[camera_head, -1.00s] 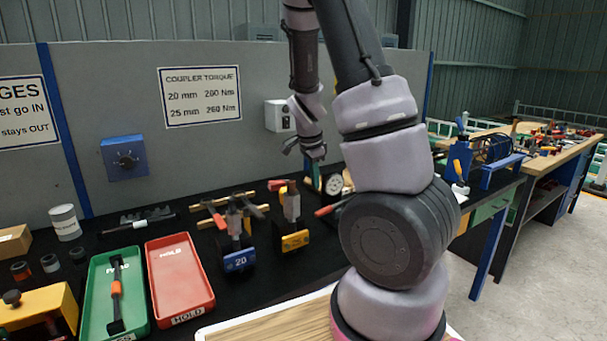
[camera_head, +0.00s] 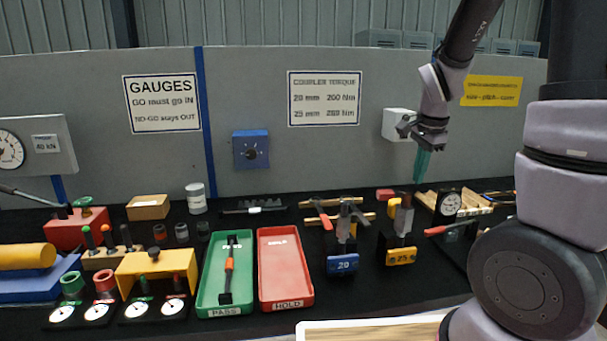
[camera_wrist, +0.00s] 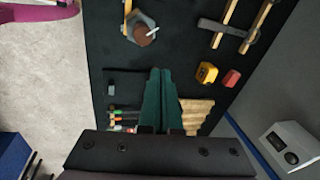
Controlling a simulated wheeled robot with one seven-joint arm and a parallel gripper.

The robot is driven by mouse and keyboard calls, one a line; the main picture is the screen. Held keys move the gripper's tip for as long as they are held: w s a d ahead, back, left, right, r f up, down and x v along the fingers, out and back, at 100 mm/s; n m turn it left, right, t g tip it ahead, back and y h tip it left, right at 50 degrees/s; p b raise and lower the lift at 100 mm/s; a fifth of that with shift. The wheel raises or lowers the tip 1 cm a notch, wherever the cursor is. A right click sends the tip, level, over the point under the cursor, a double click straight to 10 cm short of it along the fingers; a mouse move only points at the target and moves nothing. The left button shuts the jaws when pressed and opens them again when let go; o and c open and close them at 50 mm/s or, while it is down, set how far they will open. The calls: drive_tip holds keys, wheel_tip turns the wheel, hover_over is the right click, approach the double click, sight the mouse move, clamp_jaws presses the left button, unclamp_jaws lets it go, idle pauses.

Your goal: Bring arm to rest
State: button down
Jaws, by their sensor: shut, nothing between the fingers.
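My gripper (camera_head: 421,165) hangs in the air above the back right of the black bench, in front of the grey panel. Its green fingers point down and are closed together with nothing between them. In the wrist view the closed green fingers (camera_wrist: 160,100) reach out over the black bench top. My arm comes down from the upper right, and a large part of it covers the right side of the head view.
Green PASS (camera_head: 206,295) and red HOLD (camera_head: 285,304) trays lie left. A white box (camera_head: 397,125) is on the panel behind the gripper.

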drive_tip(key=s+a+r+n+t+y, duration=0.1)
drive_tip(key=s+a+r+n+t, duration=0.1)
drive_tip(key=s+r+n, duration=0.3)
drive_tip(key=s+a+r+n+t+y, duration=0.1)
drive_tip(key=s+a+r+n, duration=0.3)
drive_tip(key=s+r, duration=0.6)
wheel_tip(320, 180, up, 2)
drive_tip(key=shift+s+a+r+n+t, duration=0.15)
drive_tip(key=shift+n+t, duration=0.65)
drive_tip(key=shift+n, duration=0.3)
